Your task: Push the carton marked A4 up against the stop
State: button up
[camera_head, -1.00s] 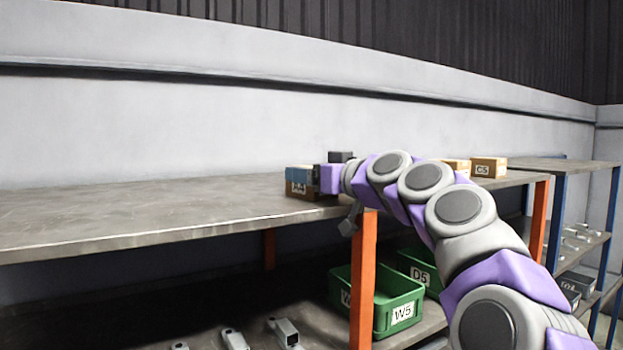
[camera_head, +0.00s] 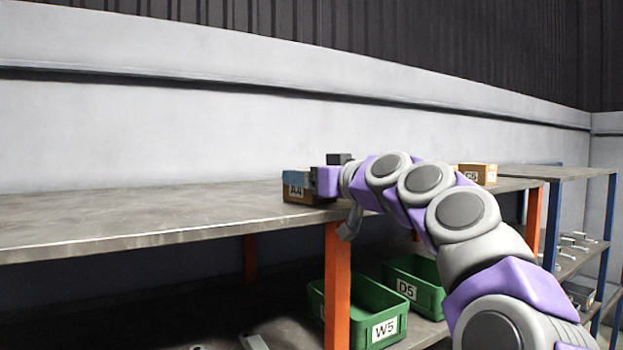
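The carton marked A4 (camera_head: 296,194) is a small brown box with a blue-grey top part. It sits on the grey upper shelf (camera_head: 150,218), close to the shelf's front edge. My gripper (camera_head: 326,181) is at the carton's right side and appears to touch it. My arm hides the carton's right end, and the fingers are too small and hidden to tell if they are open or shut. I cannot make out the stop in this view.
A carton marked C5 (camera_head: 478,174) stands farther right on the shelf, beyond my arm. Green bins W5 (camera_head: 362,312) and D5 (camera_head: 413,283) are on the lower shelf. An orange post (camera_head: 337,285) holds the shelf. The upper shelf left of the carton is clear.

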jog(key=shift+a, duration=0.1)
jog(key=o, duration=1.2)
jog(key=shift+s+a, duration=0.1)
jog(key=shift+a, duration=0.05)
jog(key=shift+s+f, duration=0.1)
jog(key=shift+s, duration=0.1)
jog(key=shift+s+d, duration=0.2)
jog(key=shift+d, duration=0.05)
jog(key=b+v, duration=0.1)
jog(key=v, duration=1.5)
jog(key=shift+d, duration=0.3)
jog(key=shift+d, duration=0.1)
